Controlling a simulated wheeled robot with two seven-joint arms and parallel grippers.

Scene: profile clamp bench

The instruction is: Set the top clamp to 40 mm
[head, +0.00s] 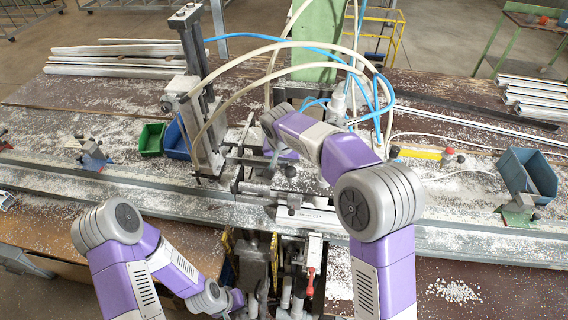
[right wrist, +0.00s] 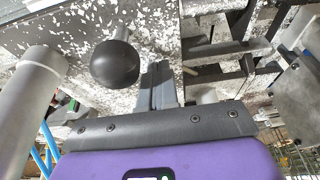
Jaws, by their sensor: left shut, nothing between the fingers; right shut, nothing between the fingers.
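The clamp unit (head: 205,120) stands mid-bench with a tall grey vertical column; which part is the top clamp I cannot tell for sure, and no millimetre scale is readable. My right gripper (head: 271,166) is among the clamp's bars right of the column, partly hidden by my own arm. In the right wrist view its fingers (right wrist: 158,78) are shut and empty, beside a black ball knob (right wrist: 115,63); I cannot tell whether they touch it. My left gripper (head: 246,303) is low at the front edge of the bench, shut and empty, its fingers hard to make out.
Grey metal rails (head: 110,184) run along the bench. A green bin (head: 151,139) and a blue bin (head: 177,140) stand left of the clamp; a larger blue-grey bin (head: 528,172) stands right. Hoses (head: 240,61) arch over the clamp. White chips litter the bench.

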